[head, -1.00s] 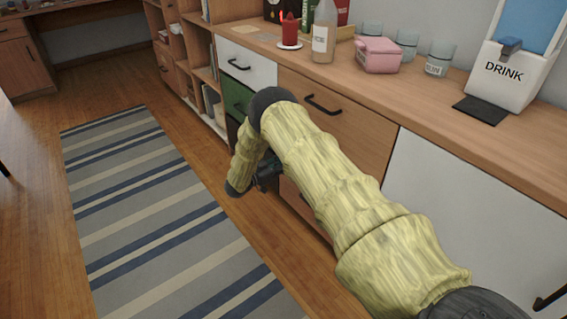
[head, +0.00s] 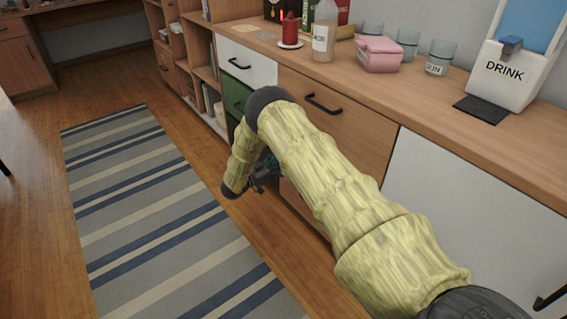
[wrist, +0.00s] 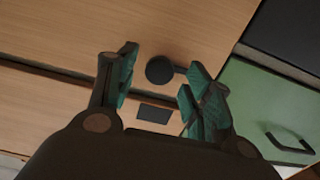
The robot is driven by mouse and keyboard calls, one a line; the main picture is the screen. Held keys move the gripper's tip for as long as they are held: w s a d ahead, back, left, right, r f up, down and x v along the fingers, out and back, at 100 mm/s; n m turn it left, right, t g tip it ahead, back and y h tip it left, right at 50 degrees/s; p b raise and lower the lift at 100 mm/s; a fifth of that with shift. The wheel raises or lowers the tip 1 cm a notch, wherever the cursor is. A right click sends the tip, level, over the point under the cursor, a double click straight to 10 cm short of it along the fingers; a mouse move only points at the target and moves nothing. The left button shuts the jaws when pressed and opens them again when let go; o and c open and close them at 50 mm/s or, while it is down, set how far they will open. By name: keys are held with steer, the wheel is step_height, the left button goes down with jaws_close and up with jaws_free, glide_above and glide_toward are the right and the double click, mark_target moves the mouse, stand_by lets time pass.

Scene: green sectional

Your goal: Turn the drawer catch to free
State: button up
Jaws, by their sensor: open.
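The drawer catch (wrist: 160,70) shows in the wrist view as a dark round knob with a short arm reaching right. It sits on a wooden drawer front (wrist: 190,30), close to a seam between two wooden panels. A small dark rectangular plate (wrist: 153,114) is on the other panel, across the seam. My gripper (wrist: 160,88) is open, with one teal-padded finger left of the catch and the other right of it, near the tip of its arm. Contact cannot be told. In the head view my gripper (head: 264,173) is partly hidden behind my arm, and the catch is hidden.
A green drawer (wrist: 265,110) with a black handle (wrist: 290,142) is beside the wooden fronts. In the head view, a white drawer (head: 246,62) and a wooden drawer (head: 340,110) sit under the counter (head: 450,125). A striped rug (head: 150,200) covers clear floor on the left.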

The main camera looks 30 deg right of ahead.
steer(key=a, duration=1)
steer(key=shift+s+a, duration=0.15)
steer(key=shift+s, duration=0.25)
